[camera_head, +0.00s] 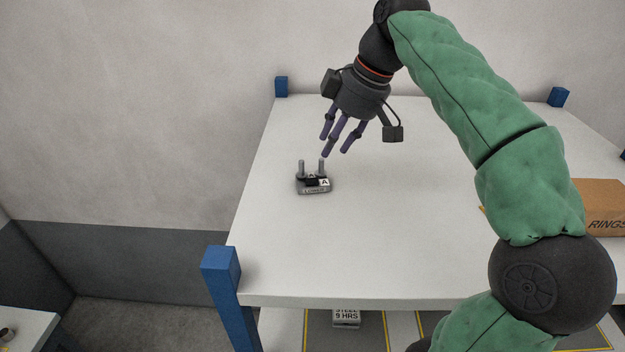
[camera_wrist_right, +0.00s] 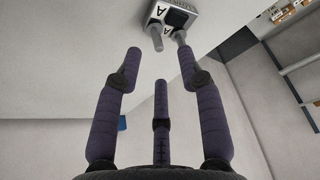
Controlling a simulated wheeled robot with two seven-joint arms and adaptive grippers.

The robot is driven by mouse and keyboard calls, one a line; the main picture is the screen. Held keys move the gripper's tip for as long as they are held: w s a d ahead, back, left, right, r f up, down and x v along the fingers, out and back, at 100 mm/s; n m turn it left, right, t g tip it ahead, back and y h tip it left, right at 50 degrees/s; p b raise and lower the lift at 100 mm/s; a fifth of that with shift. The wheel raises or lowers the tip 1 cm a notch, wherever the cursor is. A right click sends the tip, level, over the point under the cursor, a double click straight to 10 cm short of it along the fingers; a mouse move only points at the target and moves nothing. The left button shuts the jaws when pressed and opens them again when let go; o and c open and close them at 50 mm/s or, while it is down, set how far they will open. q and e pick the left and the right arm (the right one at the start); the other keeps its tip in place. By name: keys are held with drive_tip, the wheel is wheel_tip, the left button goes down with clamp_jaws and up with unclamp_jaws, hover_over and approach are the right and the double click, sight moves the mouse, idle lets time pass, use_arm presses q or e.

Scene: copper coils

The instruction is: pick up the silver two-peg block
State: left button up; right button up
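The silver two-peg block (camera_head: 314,186) stands upright on the white table, left of the middle, with its two pegs pointing up. It has white labels, one with a letter A, and a dark patch between the pegs. My right gripper (camera_head: 340,145) is above and behind the block, apart from it, with its three purple fingers spread and empty. In the right wrist view the block (camera_wrist_right: 185,14) is at the top, beyond the open fingertips (camera_wrist_right: 158,65). My left gripper is not in view.
The white table (camera_head: 400,250) is mostly clear around the block. A cardboard box (camera_head: 600,200) marked RINGS is at the right, partly behind my green right arm. Blue posts (camera_head: 221,265) stand at the table corners. Another labelled block (camera_head: 346,318) sits below the front edge.

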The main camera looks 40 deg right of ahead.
sight(323, 160)
drive_tip(key=shift+x, duration=2.95)
drive_tip(key=shift+w+d, duration=0.15)
drive_tip(key=shift+r, duration=0.1)
clamp_jaws()
